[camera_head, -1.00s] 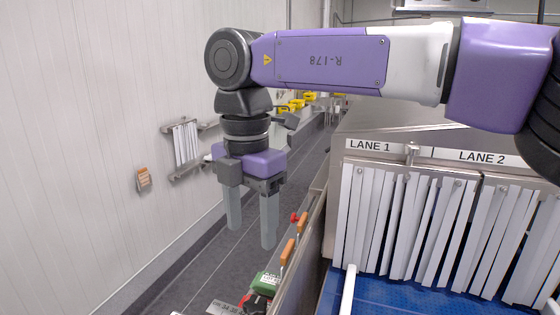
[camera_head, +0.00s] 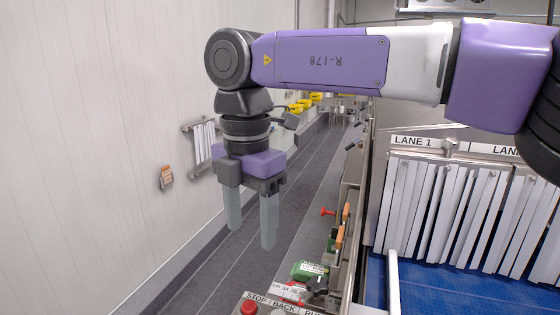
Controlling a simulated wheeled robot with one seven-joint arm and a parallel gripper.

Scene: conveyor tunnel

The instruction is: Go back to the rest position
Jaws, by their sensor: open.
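My gripper (camera_head: 251,238) hangs pointing down at the left of the head view, below my purple and white arm. Its two grey fingers are apart and nothing is between them. It is over the dark floor strip, between the white wall and the machine. It touches nothing that I can see.
The tunnel has white strip curtains (camera_head: 410,205) and a blue belt (camera_head: 440,290) at right. A control panel (camera_head: 270,305) with a red button, a green item (camera_head: 308,270) and orange handles (camera_head: 341,235) stand beside it. The grey floor (camera_head: 225,265) is clear along the panelled wall (camera_head: 90,150).

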